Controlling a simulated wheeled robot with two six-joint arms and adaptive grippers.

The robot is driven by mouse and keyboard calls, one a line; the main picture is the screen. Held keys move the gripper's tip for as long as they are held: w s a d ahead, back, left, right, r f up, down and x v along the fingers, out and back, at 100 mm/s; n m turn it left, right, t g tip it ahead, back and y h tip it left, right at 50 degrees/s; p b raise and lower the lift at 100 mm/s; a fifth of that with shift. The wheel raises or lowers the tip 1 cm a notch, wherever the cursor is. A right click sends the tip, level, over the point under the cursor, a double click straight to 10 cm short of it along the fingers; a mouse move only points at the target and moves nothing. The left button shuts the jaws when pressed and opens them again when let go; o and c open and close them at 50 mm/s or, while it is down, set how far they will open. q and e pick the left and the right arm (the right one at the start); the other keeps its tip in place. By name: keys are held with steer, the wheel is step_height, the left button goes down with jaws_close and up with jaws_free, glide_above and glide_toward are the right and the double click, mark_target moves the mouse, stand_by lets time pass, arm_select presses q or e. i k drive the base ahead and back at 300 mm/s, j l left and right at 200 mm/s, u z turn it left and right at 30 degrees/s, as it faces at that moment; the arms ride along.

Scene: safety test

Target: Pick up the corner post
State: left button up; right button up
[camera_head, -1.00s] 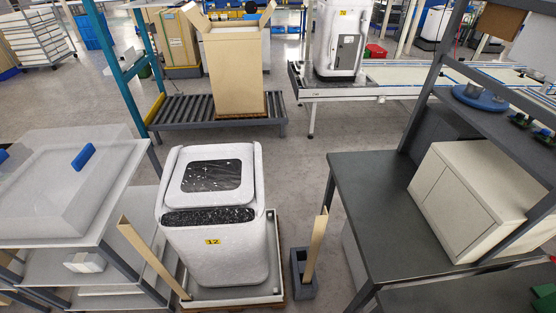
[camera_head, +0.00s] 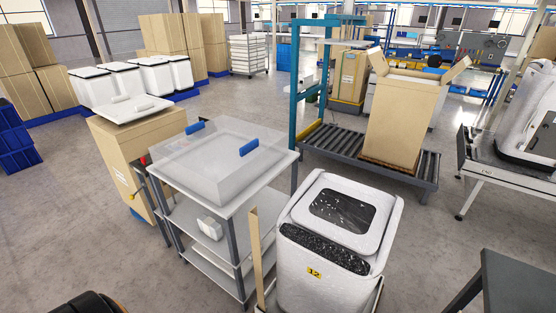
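A tan corner post (camera_head: 256,255) stands nearly upright at the front left corner of the white machine marked 12 (camera_head: 310,258), close beside it. The post's lower end runs down to the bottom edge of the view. The white machine has a dark window in its lid and a dark speckled front strip. Neither of my grippers shows. Only a dark rounded part with an orange edge, likely of my own arm, shows at the bottom left.
A metal shelf cart (camera_head: 218,185) with a clear cover and blue handles stands left of the post. A roller conveyor (camera_head: 335,145) with a tall open carton (camera_head: 402,120) is behind. A dark table (camera_head: 518,285) is at the lower right.

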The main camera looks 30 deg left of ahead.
mark_target(253, 218)
steer(key=u, duration=1.25)
steer(key=z, duration=1.9)
steer(key=u, duration=1.9)
